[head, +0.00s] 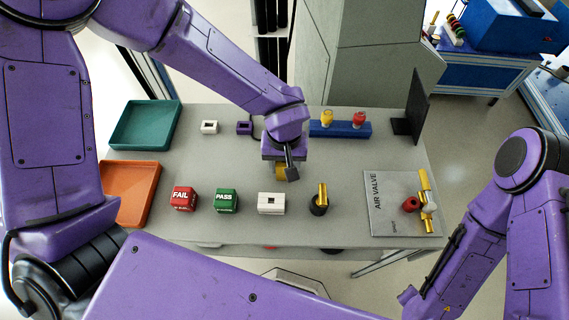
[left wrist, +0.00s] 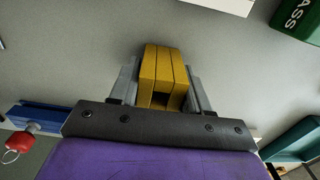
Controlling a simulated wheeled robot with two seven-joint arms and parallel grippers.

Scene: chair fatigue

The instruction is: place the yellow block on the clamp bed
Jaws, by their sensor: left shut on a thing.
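My left gripper (head: 284,166) is over the middle of the grey table, pointing down. It is shut on the yellow block (head: 280,173), which is partly hidden behind the gripper in the head view. In the left wrist view the yellow block (left wrist: 163,62) sits between the two grey fingers, with a dark square opening at its near end. I cannot tell its exact height above the table. Nothing is marked as the clamp bed; a dark round fixture with a brass handle (head: 319,200) stands front right of the gripper. My right arm shows at the right; its gripper is out of view.
Near the front stand a red FAIL block (head: 183,198), a green PASS block (head: 226,200) and a white slotted block (head: 271,203). Teal (head: 146,125) and orange (head: 130,193) trays lie left. A blue rack (head: 340,129) stands behind, the AIR VALVE plate (head: 390,205) right.

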